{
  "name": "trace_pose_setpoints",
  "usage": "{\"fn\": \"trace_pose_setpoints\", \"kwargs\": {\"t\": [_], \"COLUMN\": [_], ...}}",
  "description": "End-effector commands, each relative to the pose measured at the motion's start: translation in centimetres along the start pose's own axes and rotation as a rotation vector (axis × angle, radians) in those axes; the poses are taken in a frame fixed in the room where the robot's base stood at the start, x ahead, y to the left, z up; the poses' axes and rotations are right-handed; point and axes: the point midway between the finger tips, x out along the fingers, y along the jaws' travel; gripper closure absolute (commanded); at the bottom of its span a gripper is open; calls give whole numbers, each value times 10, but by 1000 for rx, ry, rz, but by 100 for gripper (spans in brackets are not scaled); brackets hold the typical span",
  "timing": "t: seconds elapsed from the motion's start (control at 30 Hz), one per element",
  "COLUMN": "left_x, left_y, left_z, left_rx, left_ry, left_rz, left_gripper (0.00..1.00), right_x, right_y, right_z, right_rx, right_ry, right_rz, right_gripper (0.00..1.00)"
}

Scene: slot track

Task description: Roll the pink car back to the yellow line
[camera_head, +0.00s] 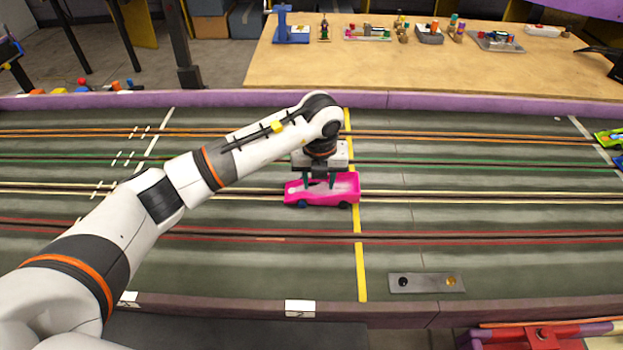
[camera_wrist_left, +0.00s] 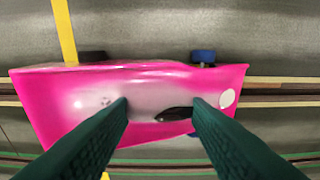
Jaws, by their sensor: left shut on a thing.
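The pink car (camera_head: 342,192) sits on the dark slot track, in line with the cream-coloured slot. The yellow line (camera_head: 361,270) crosses the track, and the car's right end overlaps it in the head view. My left gripper (camera_head: 319,183) reaches down from above and is shut on the car's upper middle part. In the left wrist view, the two dark green fingers (camera_wrist_left: 162,104) press against the pink car (camera_wrist_left: 60,100) on either side of a raised part. The yellow line (camera_wrist_left: 64,28) shows by one end of the car, partly hidden beneath it. My right gripper is not seen.
A green car (camera_head: 608,138) and part of a blue car stand at the right edge by a white line. A grey plate with two buttons (camera_head: 427,283) lies on the near side. Purple rails bound the track. A wooden table (camera_head: 400,75) with small toys stands behind.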

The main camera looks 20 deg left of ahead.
Motion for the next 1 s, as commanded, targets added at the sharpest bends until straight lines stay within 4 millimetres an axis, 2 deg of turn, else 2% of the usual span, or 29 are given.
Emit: {"fn": "trace_pose_setpoints", "kwargs": {"t": [0.2,0.43,0.47,0.6,0.87,1.0], "left_x": [0,-1,-1,0,-1,-8], "left_y": [12,12,12,12,12,12], "left_z": [0,0,0,0,0,0], "left_rx": [1,1,1,1,0,1], "left_ry": [1,1,1,1,0,1], "left_rz": [1,1,1,0,0,0], "left_gripper": [84,84,52,31,31,31], "right_x": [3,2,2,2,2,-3], "right_y": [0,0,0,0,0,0], "right_z": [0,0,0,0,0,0], "right_rx": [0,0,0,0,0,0], "right_ry": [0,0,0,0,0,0], "right_rz": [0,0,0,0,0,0], "right_gripper": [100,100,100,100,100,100]}}
